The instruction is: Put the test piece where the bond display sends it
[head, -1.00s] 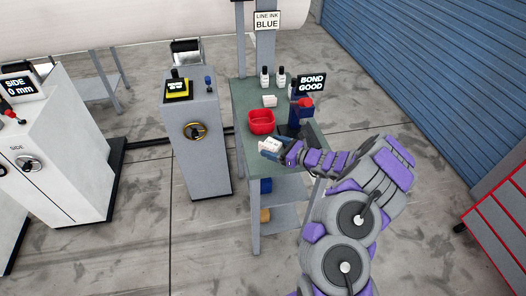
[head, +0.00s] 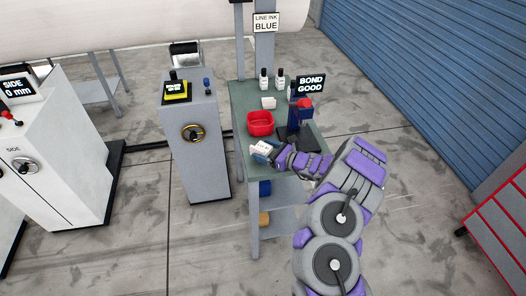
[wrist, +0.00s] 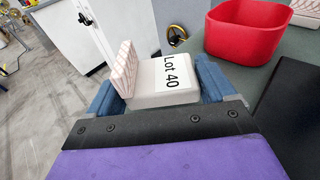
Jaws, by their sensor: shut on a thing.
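The test piece (wrist: 155,80) is a white block with a "Lot 40" label and an upright ribbed part at one end. My gripper (wrist: 165,90) is shut on it, with a blue finger on each side, and it also shows in the head view (head: 268,152) near the table's front edge. The bond display (head: 311,84) reads "BOND GOOD" and stands on the bond tester (head: 302,115) at the table's right. A red open bin (head: 260,125) is on the table behind the held piece; it also shows in the wrist view (wrist: 245,35), and its visible inside looks empty.
The green table (head: 243,97) also holds white bottles (head: 264,78) and a small white block (head: 269,103). A blue bin (head: 265,187) and a tan item (head: 264,218) are below. A grey cabinet (head: 205,160) with a handwheel stands left. A sign (head: 265,22) reads "LINE INK BLUE".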

